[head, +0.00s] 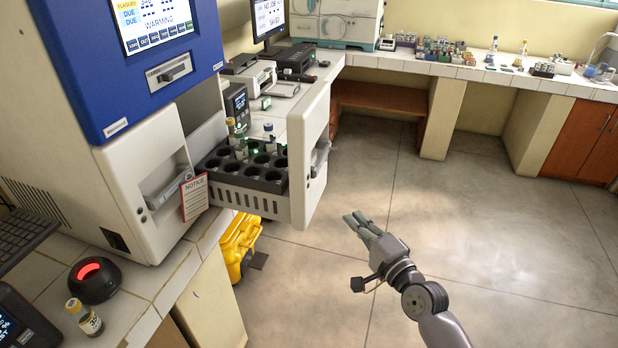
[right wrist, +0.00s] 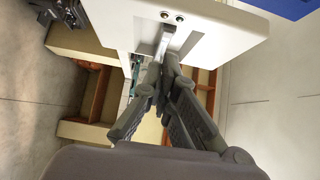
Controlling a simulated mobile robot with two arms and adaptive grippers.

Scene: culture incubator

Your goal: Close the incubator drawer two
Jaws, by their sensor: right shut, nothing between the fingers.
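The incubator (head: 150,100) is a white and blue cabinet on the bench at the left. Its right drawer (head: 240,198) is pulled out, with a tall white front panel (head: 308,175) and a black rack (head: 262,180) holding a few vials. The panel's handle (head: 320,158) faces right. The left drawer (head: 150,175) is flush with the cabinet. My right gripper (head: 358,222) is shut and empty, right of and apart from the open drawer's front. In the right wrist view, its fingers (right wrist: 165,68) point toward the white panel (right wrist: 190,28) and its handle (right wrist: 165,40). My left gripper is not in view.
A notice tag (head: 194,197) hangs by the left drawer's handle. A capped vial (head: 85,318) and a black device with a red light (head: 94,280) stand on the near bench. A yellow bin (head: 238,245) is below the drawer. The floor at the right is clear.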

